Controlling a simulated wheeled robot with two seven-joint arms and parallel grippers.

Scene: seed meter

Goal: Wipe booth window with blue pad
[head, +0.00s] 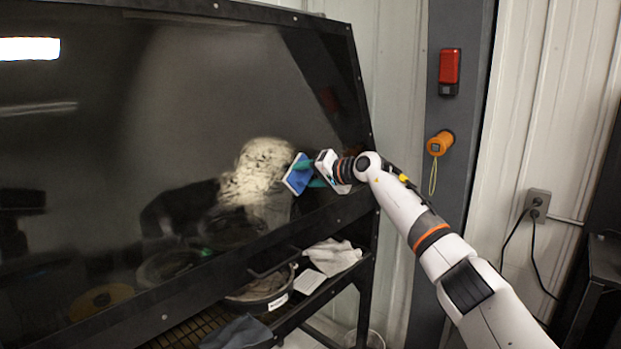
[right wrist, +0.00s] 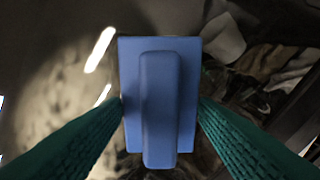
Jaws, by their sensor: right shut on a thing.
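The booth window (head: 190,90) is a large dark tilted pane in a black frame, with reflections on it. A pale, speckled dusty patch (head: 262,170) shows on its lower right part. My right gripper (head: 309,173) is shut on the blue pad (head: 297,174), beside the right edge of that patch. In the right wrist view the green fingers grip the sides of the blue pad (right wrist: 187,90), and its raised handle faces the camera. Whether the pad touches the glass I cannot tell. My left gripper is not in view.
Below the window, a shelf holds a round black pan (head: 262,290), a grey cloth (head: 333,256) and a dark cloth (head: 237,333). A grey post (head: 455,120) with a red box (head: 449,68) and an orange device (head: 438,143) stands to the right.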

